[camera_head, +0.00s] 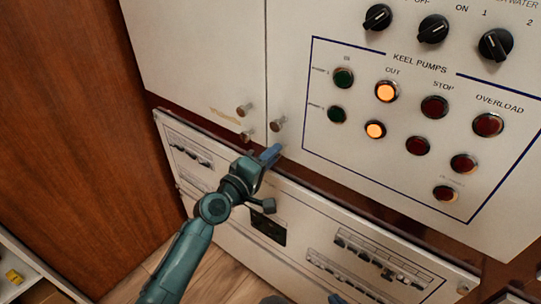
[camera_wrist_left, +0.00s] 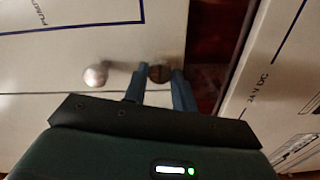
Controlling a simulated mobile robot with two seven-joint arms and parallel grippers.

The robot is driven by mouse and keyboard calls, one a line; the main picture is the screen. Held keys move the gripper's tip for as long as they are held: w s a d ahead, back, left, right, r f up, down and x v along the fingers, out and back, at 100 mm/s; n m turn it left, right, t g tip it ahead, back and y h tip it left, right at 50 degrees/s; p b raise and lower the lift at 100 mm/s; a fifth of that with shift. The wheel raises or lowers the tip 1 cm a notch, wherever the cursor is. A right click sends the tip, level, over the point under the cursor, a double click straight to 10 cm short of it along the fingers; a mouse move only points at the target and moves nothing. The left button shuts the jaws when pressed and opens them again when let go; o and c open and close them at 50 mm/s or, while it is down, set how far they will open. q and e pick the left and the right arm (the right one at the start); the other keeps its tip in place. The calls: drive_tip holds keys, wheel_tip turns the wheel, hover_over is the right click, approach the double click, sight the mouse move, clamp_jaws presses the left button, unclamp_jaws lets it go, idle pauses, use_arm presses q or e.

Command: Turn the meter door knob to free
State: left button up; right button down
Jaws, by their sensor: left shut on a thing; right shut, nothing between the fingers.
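My left gripper (camera_head: 270,156) reaches up to the bottom corner of the right-hand cabinet door (camera_head: 330,185). In the left wrist view its two blue fingers (camera_wrist_left: 160,88) are closed around the sides of a small dark brown knob (camera_wrist_left: 160,73). In the head view the gripper hides this knob. A second, round metal knob (camera_head: 277,123) is higher on the same door and also shows in the left wrist view (camera_wrist_left: 95,75). The knob's lettering is not readable. A blue tip of my right gripper (camera_head: 336,298) shows at the bottom edge, shut and apart from the panels.
Two knobs, an upper (camera_head: 244,109) and a lower (camera_head: 246,136), sit on the left-hand door (camera_head: 195,50). Keel pump lamps (camera_head: 386,91) and black rotary switches (camera_head: 433,28) are on the right-hand door. A breaker panel (camera_head: 300,235) is below. A wooden wall (camera_head: 75,130) stands left.

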use_arm(q)
drive_tip(key=shift+n, duration=0.3)
drive_tip(key=o, duration=1)
drive_tip(key=shift+b+v, duration=0.45)
drive_tip(key=shift+v, duration=6.15)
